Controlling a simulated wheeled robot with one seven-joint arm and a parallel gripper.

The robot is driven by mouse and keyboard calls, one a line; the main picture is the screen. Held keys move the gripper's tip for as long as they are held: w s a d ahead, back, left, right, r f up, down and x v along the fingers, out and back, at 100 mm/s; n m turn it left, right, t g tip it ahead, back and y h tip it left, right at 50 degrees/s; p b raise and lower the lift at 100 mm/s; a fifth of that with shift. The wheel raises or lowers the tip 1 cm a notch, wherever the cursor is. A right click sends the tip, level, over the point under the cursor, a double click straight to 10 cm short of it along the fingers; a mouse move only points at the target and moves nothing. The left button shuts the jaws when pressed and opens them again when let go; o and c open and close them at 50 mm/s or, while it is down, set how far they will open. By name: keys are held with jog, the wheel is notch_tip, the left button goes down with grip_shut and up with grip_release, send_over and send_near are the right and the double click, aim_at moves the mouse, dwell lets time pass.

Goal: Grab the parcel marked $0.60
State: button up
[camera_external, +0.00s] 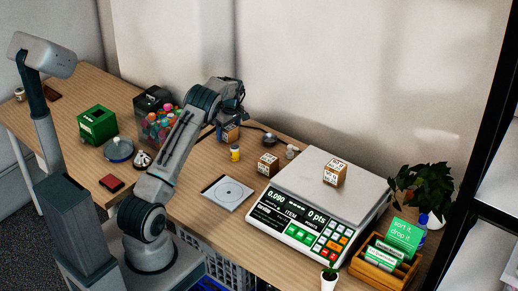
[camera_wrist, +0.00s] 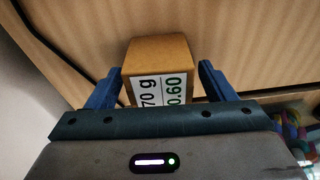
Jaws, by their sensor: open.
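The parcel marked 0.60 (camera_wrist: 158,58) is a small brown cardboard box. Its white label shows "70 g" and "0.60" in the wrist view. My gripper (camera_wrist: 162,72) is open, with one blue finger on each side of the parcel and a visible gap at each side. In the external view the parcel (camera_external: 230,133) stands on the table below my gripper (camera_external: 236,113), partly hidden by it. Two similar labelled parcels are in the external view: one on the table (camera_external: 268,164) and one on the scale (camera_external: 335,173).
A scale (camera_external: 298,180) with a lit display stands at right. A dark container with colourful items (camera_external: 158,122) and a green box (camera_external: 97,125) are left. A black cable (camera_wrist: 60,82) lies on the table.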

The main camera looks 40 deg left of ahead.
jog(key=shift+f, duration=0.4)
jog(key=c, duration=1.2)
jog(key=shift+r, duration=0.1)
jog(key=shift+c, duration=0.2)
